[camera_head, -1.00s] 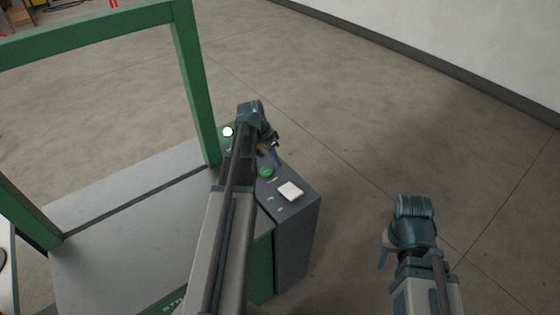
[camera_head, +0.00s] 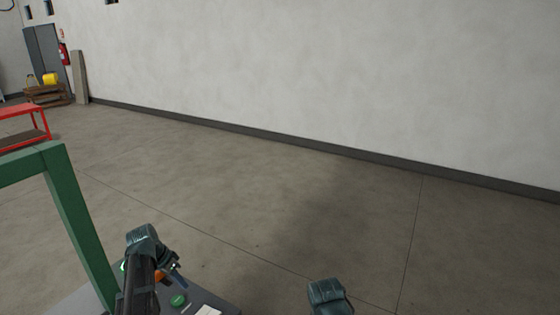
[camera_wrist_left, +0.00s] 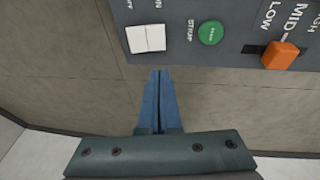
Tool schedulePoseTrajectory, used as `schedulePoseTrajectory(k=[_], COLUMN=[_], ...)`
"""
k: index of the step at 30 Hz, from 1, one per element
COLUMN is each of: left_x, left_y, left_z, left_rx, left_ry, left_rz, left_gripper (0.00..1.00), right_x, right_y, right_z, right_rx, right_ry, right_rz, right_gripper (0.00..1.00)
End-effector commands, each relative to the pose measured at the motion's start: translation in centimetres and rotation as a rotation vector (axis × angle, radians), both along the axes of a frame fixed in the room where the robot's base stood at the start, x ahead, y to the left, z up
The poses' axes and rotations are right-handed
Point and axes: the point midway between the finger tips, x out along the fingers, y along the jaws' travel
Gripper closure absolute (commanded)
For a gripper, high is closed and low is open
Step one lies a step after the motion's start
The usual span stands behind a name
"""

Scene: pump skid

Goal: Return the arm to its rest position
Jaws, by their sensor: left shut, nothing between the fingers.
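My left gripper (camera_head: 180,279) is at the lower left of the head view, over the control panel. In the left wrist view its two blue fingers (camera_wrist_left: 160,76) are together and empty, with their tips just below the panel's edge in the picture. The panel (camera_wrist_left: 180,14) carries a white rocker switch (camera_wrist_left: 145,38), a green button (camera_wrist_left: 211,33) and an orange slider knob (camera_wrist_left: 281,55) beside "MID" and "LOW". The fingers look apart from all three. Of my right arm only a wrist part shows at the bottom of the head view; its fingers are out of frame.
A green frame post (camera_head: 78,230) stands close to the left of my left arm. Open concrete floor (camera_head: 270,200) lies beyond, up to a pale wall (camera_head: 330,80). A red cart (camera_head: 22,112) and a wooden pallet (camera_head: 47,97) are far left.

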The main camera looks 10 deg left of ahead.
Motion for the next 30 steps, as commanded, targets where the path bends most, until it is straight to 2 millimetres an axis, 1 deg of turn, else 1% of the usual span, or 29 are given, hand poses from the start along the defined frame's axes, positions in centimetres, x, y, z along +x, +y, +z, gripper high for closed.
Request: schedulePoseTrajectory(k=[1, 2, 3, 5, 6, 8, 9, 11, 12, 15, 18, 21, 25, 30], left_x=[-0.3, -0.4, -0.8, -1.4, -2.0, -3.1, -3.9, -5.2, -6.2, -8.7, -11.2, -13.2, -14.9, -15.6], left_y=[-2.1, -3.5, -5.6, -9.1, -11.3, -14.6, -16.6, -19.4, -21.3, -25.2, -28.3, -30.4, -32.0, -32.6], left_z=[-0.3, -0.5, -0.8, -1.2, -1.5, -1.9, -2.1, -2.5, -2.7, -3.1, -3.5, -3.7, -3.8, -3.8], left_rx=[0.004, 0.009, 0.016, 0.033, 0.048, 0.072, 0.090, 0.119, 0.139, 0.193, 0.245, 0.286, 0.322, 0.340], left_ry=[0.016, 0.030, 0.049, 0.082, 0.105, 0.136, 0.154, 0.178, 0.192, 0.216, 0.230, 0.232, 0.228, 0.226], left_rz=[-0.010, -0.015, -0.019, -0.023, -0.026, -0.027, -0.026, -0.025, -0.025, -0.019, -0.010, 0.000, 0.011, 0.020], left_gripper=[1.00, 1.00, 1.00, 1.00, 1.00, 1.00, 1.00, 1.00, 1.00, 1.00, 1.00, 1.00, 1.00, 1.00], right_x=[0.0, 0.0, 0.0, 0.0, 0.0, 0.0, 0.0, 0.0, 0.0, 0.0, 0.0, 0.0, 0.0, 0.0], right_y=[0.0, 0.0, 0.0, 0.0, 0.0, 0.0, 0.0, 0.0, 0.0, 0.0, 0.0, 0.0, 0.0, 0.0], right_z=[-0.2, -0.4, -0.5, -0.8, -1.0, -1.2, -1.4, -1.6, -1.8, -2.2, -2.5, -2.7, -2.9, -2.9], right_rx=[0.000, 0.000, 0.000, 0.000, 0.000, 0.000, 0.000, 0.000, 0.000, 0.000, 0.000, 0.000, 0.000, 0.000], right_ry=[0.000, 0.000, 0.000, 0.000, 0.000, 0.000, 0.000, 0.000, 0.000, 0.000, 0.000, 0.000, 0.000, 0.000], right_rz=[0.000, 0.000, 0.000, 0.000, 0.000, 0.000, -0.001, -0.001, -0.001, -0.001, -0.001, -0.001, -0.001, -0.001], right_gripper=[0.50, 0.50, 0.50, 0.50, 0.50, 0.50, 0.50, 0.50, 0.50, 0.50, 0.50, 0.50, 0.50, 0.50])
